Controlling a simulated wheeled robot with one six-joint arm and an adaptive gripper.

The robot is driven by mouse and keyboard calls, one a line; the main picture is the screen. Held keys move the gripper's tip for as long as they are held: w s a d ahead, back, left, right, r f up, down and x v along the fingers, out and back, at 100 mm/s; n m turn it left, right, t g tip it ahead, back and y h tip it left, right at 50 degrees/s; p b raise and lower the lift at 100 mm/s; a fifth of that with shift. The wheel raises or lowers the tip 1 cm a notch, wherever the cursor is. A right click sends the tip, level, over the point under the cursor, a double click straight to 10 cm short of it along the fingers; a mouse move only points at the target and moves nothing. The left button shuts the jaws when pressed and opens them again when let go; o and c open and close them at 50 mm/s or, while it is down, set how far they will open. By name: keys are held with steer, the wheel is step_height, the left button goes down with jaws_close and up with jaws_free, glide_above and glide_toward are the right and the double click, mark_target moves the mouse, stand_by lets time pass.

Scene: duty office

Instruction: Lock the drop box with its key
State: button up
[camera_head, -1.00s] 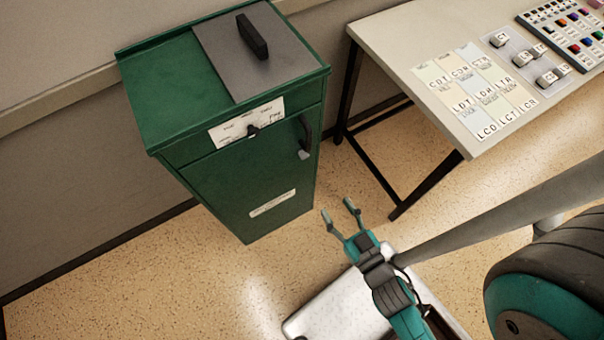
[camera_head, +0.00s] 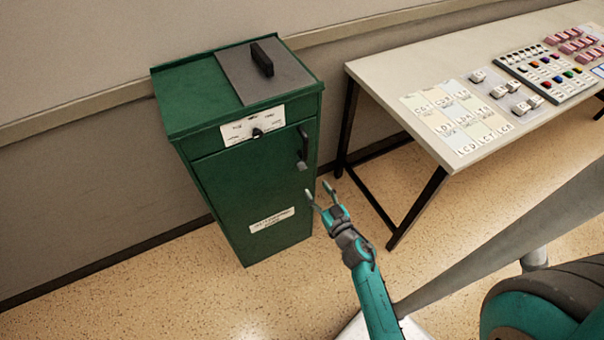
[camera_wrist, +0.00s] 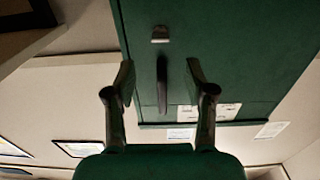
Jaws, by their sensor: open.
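The green drop box (camera_head: 245,185) stands on the floor against the wall. Its upper front has a white label (camera_head: 240,131) with a small dark knob (camera_head: 257,133) on it. A dark upright handle (camera_head: 302,146) is at the front's right side. Just below it is a small silver piece (camera_head: 303,165); I cannot tell whether it is a key or lock. My gripper (camera_head: 318,191) is open and empty, in front of the box's right side. In the wrist view, the handle (camera_wrist: 162,85) appears between my open fingers, and the silver piece (camera_wrist: 160,34) appears above it.
A grey plate (camera_head: 245,85) with a black grip (camera_head: 262,59) tops the box. To the right, a table (camera_head: 410,70) holds lettered cards (camera_head: 460,118) and a button panel (camera_head: 545,72); its dark legs stand near my arm. Floor is clear before the box.

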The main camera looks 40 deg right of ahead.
mark_target(298, 165)
steer(key=x, duration=0.9)
steer(key=shift+w, duration=0.4)
steer(key=shift+d, duration=0.1)
jaws_close()
